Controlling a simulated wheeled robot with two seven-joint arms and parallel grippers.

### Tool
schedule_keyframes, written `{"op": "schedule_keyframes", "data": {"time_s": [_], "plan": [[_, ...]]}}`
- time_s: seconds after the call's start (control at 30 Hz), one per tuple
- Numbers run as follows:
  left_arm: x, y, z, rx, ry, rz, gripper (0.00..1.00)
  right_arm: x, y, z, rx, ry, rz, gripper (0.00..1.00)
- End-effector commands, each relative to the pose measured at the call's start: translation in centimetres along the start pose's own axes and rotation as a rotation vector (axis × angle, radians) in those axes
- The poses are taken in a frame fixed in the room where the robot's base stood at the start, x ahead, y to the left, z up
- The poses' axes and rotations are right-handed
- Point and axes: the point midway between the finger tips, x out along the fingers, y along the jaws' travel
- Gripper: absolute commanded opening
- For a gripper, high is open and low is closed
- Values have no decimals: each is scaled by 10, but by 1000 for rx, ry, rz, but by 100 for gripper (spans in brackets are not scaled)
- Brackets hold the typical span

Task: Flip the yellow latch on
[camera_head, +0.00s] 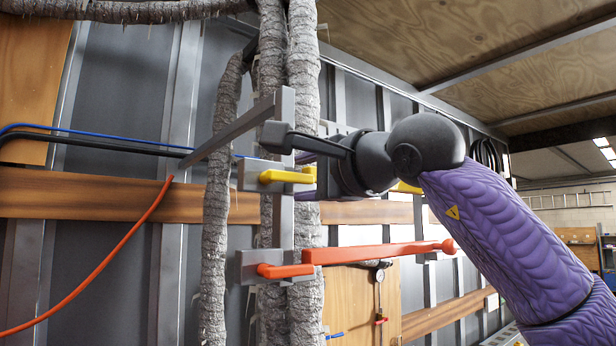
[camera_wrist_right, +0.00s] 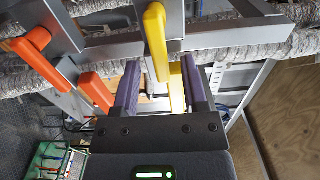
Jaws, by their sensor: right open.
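The yellow latch (camera_head: 287,176) is a short bar on a grey bracket fixed to the upright frame in the head view. More yellow (camera_head: 407,188) shows beyond my right gripper, which hides the part between. In the right wrist view the yellow latch (camera_wrist_right: 156,42) comes down from the top, and a yellow bar (camera_wrist_right: 177,86) lies between the purple finger pads. My right gripper (camera_head: 306,176) is open, with its fingers above and below the yellow bar. In the wrist view the right gripper (camera_wrist_right: 160,78) shows a gap on both sides; contact is unclear. My left gripper is out of view.
A red-orange latch (camera_head: 285,271) with a long handle (camera_head: 380,252) sits below the yellow one. Thick rough grey pipes (camera_head: 305,60) run behind the frame. A diagonal grey bar (camera_head: 228,132) juts out left. An orange cable (camera_head: 110,275) hangs at left.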

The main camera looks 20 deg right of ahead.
Motion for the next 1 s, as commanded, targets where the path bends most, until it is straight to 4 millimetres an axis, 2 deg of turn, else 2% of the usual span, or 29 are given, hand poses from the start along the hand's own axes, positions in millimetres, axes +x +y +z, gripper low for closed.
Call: {"op": "schedule_keyframes", "data": {"time_s": [0.13,0.3,0.4,0.5,0.63,1.0], "plan": [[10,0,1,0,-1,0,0,-14,2,0,-1,1,-5,56],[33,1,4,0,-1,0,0,-58,5,-1,-1,1,-5,56],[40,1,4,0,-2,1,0,-80,4,0,0,1,-4,56],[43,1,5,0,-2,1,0,-93,2,0,0,0,-1,56],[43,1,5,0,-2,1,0,-100,1,0,0,0,0,56],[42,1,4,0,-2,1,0,-98,1,1,2,-5,1,56]]}}
